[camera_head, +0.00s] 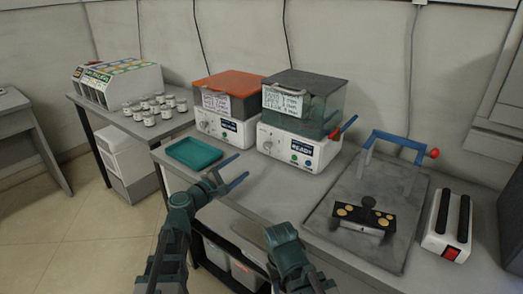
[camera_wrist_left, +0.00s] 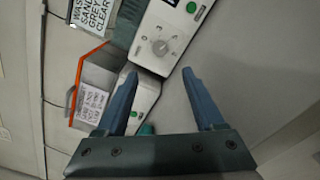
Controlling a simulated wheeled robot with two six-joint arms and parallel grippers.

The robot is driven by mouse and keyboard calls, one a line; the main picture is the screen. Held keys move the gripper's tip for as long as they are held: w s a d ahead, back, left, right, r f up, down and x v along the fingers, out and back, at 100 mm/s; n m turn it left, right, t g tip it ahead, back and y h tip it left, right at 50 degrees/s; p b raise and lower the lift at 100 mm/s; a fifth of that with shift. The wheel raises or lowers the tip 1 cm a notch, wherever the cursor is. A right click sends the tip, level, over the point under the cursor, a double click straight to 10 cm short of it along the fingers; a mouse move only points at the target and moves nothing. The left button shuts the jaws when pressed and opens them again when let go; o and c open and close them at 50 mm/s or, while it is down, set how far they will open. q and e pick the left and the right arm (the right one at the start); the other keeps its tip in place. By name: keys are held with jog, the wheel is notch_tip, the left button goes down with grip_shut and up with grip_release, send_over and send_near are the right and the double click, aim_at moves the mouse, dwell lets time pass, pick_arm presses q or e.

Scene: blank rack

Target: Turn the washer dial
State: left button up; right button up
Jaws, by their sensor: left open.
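Two white machines with dials stand side by side on the bench, the left one (camera_head: 238,132) under an orange-lidded tub and the right one (camera_head: 317,152) under a grey-lidded tub. The right machine's round dial (camera_head: 267,147) is on its front left. In the left wrist view this pale dial (camera_wrist_left: 160,47) shows just beyond and between the fingertips, apart from them. My left gripper (camera_head: 238,172) is open and empty in front of the machines; its blue fingers (camera_wrist_left: 158,72) also show in the left wrist view. Part of my right arm shows low in the head view, but its gripper does not.
A grey plate (camera_head: 325,215) with a blue-handled frame and a dark fixture is to the right, beside a white box with a red switch (camera_head: 450,252). Several small jars (camera_head: 149,118) stand on the left table.

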aim_at(266, 146)
pick_arm(q)
jog(key=n, duration=0.7)
jog(key=shift+r, duration=0.1)
jog(key=x, duration=1.3)
jog(key=shift+w+d, duration=0.2)
jog(key=shift+w, duration=0.2)
grip_shut()
